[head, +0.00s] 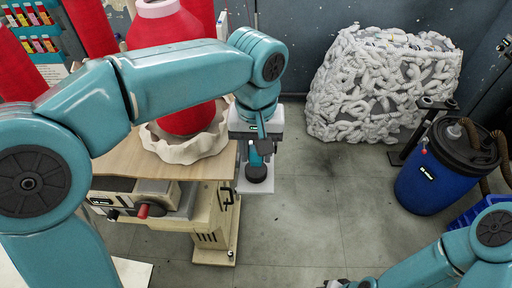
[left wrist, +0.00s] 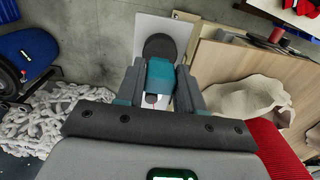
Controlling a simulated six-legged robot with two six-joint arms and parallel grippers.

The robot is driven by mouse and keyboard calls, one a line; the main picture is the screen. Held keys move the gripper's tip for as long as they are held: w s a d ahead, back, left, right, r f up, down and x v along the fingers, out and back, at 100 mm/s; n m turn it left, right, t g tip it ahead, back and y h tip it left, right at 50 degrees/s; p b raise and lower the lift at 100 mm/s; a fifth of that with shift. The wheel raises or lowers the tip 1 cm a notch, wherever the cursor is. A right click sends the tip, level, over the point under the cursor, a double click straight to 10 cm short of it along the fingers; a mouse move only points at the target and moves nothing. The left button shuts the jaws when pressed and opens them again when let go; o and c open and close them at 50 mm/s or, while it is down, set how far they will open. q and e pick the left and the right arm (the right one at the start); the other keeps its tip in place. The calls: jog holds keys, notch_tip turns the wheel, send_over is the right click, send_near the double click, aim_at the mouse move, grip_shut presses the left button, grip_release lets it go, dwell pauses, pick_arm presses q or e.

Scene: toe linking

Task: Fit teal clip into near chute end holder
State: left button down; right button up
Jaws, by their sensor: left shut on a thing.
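My left gripper (head: 262,150) points down beside the table's right end. It is shut on the teal clip (left wrist: 160,75), which shows between its two fingers in the left wrist view. A dark round piece (head: 256,172) on a pale grey plate (head: 255,187) lies just below the gripper; it looks like the chute end holder. In the left wrist view the dark round piece (left wrist: 160,47) shows just beyond the clip. I cannot tell whether the clip touches it. Only a small part of my right gripper (head: 345,284) shows at the bottom edge; its jaws are not clear.
A wooden-topped table (head: 125,165) carries a large red cone (head: 185,118) in a pale crumpled wrap (head: 185,150). A heap of white rope (head: 380,85) and a blue drum (head: 440,180) stand at the right. The floor between is clear.

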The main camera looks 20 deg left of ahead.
aim_at(256, 160)
pick_arm(q)
jog(key=shift+s+r, duration=0.1)
jog(key=shift+s, duration=0.05)
jog(key=shift+f, duration=0.2)
dwell(0.3)
jog(key=shift+f+b, duration=0.3)
jog(key=shift+f, duration=0.1)
jog(key=shift+f+b, duration=0.8)
jog(key=shift+f, duration=0.3)
jog(key=c, duration=0.6)
grip_release()
